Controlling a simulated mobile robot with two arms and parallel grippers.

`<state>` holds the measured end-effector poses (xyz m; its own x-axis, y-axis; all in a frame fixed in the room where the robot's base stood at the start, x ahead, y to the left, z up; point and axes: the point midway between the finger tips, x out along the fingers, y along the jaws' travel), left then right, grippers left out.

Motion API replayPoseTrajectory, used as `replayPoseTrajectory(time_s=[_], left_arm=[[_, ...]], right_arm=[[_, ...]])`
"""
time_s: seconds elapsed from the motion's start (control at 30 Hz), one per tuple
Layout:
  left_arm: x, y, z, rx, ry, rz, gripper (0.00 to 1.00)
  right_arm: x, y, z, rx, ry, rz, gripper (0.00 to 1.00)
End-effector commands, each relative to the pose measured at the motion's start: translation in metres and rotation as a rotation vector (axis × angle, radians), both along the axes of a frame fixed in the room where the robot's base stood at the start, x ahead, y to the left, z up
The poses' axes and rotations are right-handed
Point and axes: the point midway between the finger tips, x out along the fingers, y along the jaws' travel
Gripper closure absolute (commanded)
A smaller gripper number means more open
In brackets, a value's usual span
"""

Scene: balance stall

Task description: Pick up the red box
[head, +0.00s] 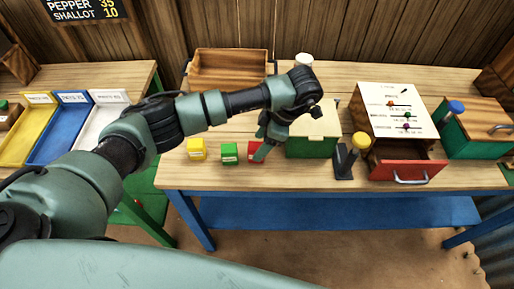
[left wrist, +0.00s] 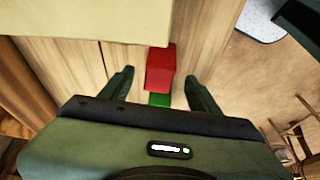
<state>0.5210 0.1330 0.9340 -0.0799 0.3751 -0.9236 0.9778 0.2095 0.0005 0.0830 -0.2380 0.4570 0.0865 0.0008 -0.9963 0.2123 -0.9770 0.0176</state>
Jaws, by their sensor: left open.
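The red box (head: 255,149) stands near the front edge of the wooden table, partly hidden by my left gripper in the head view. My left gripper (head: 262,144) is open and reaches down at it. In the left wrist view the red box (left wrist: 160,68) lies between and a little beyond the two open fingertips (left wrist: 158,80), with a gap on each side. A green box (head: 229,153) stands just left of the red box, and part of it (left wrist: 160,100) shows in the left wrist view. My right gripper is not in view.
A yellow box (head: 197,149) stands left of the green box. A green case with a pale lid (head: 312,140) stands close on the right of the red box. A wooden tray (head: 228,54) is behind.

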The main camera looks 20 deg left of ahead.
Motion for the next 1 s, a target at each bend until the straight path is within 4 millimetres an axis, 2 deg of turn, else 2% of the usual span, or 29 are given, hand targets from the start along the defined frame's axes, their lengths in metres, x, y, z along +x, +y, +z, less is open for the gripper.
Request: replayPoseTrajectory(time_s=[0.23,0.4,0.63,0.67,0.87,1.0], left_arm=[[-0.004,0.018,-0.027,0.001,0.004,0.004,0.38],[-0.004,0.024,-0.045,-0.001,0.001,0.003,0.38],[-0.004,0.024,-0.048,-0.001,-0.001,0.001,0.38],[-0.004,0.024,-0.048,-0.001,-0.001,0.001,0.44],[-0.004,0.024,-0.048,-0.001,-0.001,0.001,0.99],[-0.004,0.024,-0.047,-0.001,-0.001,0.001,1.0]], right_arm=[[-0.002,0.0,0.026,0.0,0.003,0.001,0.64],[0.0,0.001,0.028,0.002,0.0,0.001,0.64],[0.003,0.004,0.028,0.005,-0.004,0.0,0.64],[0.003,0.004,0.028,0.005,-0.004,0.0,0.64],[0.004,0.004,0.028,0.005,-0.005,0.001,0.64],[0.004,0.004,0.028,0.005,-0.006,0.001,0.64]])
